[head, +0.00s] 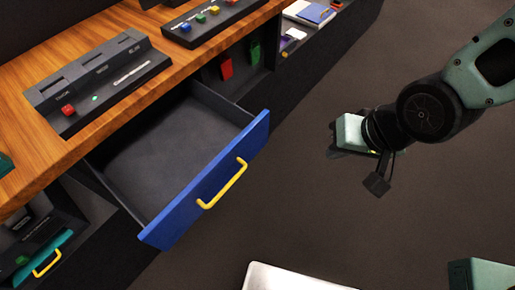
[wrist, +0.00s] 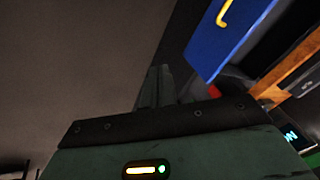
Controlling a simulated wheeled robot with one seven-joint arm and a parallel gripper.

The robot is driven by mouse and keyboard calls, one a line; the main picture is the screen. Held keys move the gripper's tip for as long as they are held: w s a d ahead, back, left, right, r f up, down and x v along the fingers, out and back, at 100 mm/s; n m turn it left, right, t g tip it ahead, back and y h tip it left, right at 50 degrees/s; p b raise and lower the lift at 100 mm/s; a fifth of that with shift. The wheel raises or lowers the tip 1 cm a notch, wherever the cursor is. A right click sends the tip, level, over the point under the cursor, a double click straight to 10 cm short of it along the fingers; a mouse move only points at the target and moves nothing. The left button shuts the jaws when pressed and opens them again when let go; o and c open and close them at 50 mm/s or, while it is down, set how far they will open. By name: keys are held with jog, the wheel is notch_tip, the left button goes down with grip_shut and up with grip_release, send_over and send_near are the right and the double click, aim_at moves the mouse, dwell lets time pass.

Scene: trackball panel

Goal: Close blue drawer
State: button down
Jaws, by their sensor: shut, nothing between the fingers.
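The blue drawer (head: 167,226) stands pulled out from the desk in the head view, its dark inside empty. A yellow handle (head: 222,184) is fixed on its front. In the wrist view the blue front (wrist: 222,48) shows at the upper right with part of the yellow handle (wrist: 224,12). My gripper (head: 335,140) is to the right of the drawer in the head view, apart from it, over the floor. In the wrist view its fingers (wrist: 157,88) are together with nothing between them. The fingertips are hard to make out in the head view.
The wooden desk top (head: 95,105) carries a panel with a red button (head: 68,110) and a panel with several coloured buttons (head: 205,18). A teal drawer with a yellow handle (head: 47,263) is at the lower left. Open floor (head: 310,210) lies right of the blue drawer.

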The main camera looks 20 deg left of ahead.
jog(key=a+f+m+t+y+b, duration=0.1)
jog(key=a+f+m+y+b, duration=0.4)
jog(key=f, duration=0.5)
jog(key=a+m+b, duration=0.2)
jog(key=b, duration=0.1)
jog(key=shift+w+a+t, duration=0.15)
jog(key=shift+a+t, duration=0.15)
jog(key=shift+a, duration=0.1)
jog(key=b, duration=0.5)
send_near(250, 151)
jog(key=x, duration=0.5)
jog(key=shift+d+f, duration=0.1)
jog(key=shift+f, duration=0.25)
jog(key=shift+w+a, duration=0.1)
jog(key=shift+a, duration=0.3)
jog(key=shift+a, duration=0.1)
